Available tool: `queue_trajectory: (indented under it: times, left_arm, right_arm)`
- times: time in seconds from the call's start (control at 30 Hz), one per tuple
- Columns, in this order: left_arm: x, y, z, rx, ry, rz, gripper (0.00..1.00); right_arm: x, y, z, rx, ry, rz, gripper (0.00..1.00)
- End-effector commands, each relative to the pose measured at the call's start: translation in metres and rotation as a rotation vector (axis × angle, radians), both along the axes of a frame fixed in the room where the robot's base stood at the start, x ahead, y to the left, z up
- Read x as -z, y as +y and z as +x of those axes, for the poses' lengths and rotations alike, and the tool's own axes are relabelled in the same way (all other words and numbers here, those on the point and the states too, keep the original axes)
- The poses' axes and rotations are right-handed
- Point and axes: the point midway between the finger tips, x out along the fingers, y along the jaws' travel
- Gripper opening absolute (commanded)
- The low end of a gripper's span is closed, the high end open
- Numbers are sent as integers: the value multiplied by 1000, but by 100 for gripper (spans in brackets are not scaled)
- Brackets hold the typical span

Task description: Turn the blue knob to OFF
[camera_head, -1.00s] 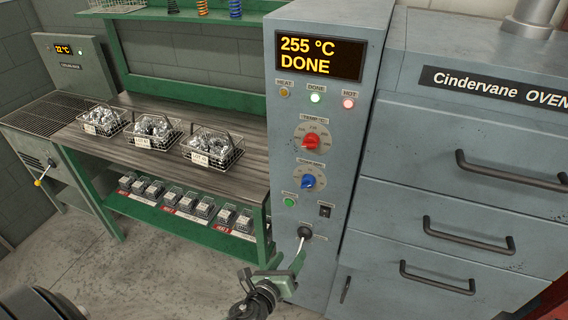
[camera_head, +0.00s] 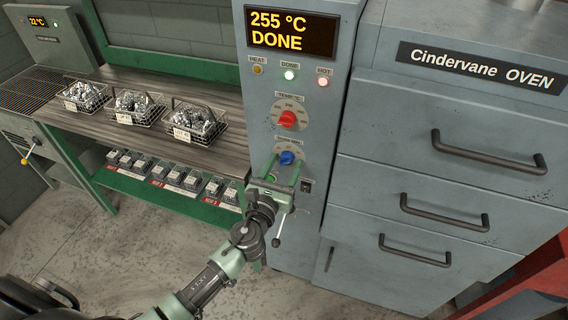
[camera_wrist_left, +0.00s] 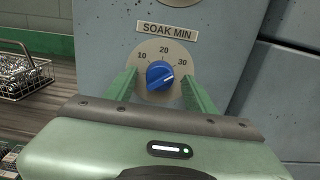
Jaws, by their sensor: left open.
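The blue knob (camera_head: 287,158) is on the grey control panel (camera_head: 262,105), below the red temperature knob (camera_head: 288,119). In the left wrist view the blue knob (camera_wrist_left: 159,75) sits on a round dial (camera_wrist_left: 162,62) marked 10, 20 and 30, under a SOAK MIN label. Its white line points to the upper right, toward 30. No OFF mark is visible. My left gripper (camera_head: 281,171) is open, just in front of and below the blue knob. In the wrist view its green fingers (camera_wrist_left: 162,88) stand either side of the knob, apart from it. My right gripper is out of view.
The panel display (camera_head: 291,32) reads 255 °C DONE; the DONE and HOT lamps are lit. Oven drawers with handles (camera_head: 490,152) stand to the right. A bench (camera_head: 150,85) with several wire baskets is at left. A black switch (camera_head: 306,186) is near the gripper.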

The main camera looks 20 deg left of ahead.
Motion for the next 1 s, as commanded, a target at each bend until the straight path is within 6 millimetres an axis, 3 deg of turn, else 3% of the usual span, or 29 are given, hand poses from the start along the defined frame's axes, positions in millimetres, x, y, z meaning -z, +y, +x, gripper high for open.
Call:
queue_trajectory:
  times: [0.23, 0.4, 0.43, 0.77, 1.0]
  left_arm:
    - [0, 0, 1, 0, 0, 0, 52]
    - [0, 0, 1, 0, 1, 0, 5]
    - [0, 0, 1, 0, 1, 0, 0]
    - [1, 0, 0, -1, 2, -40, 0]
    - [2, 0, 0, -1, 7, -178, 0]
  right_arm:
    - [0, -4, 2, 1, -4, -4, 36]
    - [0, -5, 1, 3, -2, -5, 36]
    - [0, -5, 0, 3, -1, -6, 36]
    - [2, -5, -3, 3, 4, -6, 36]
    - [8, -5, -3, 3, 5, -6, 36]
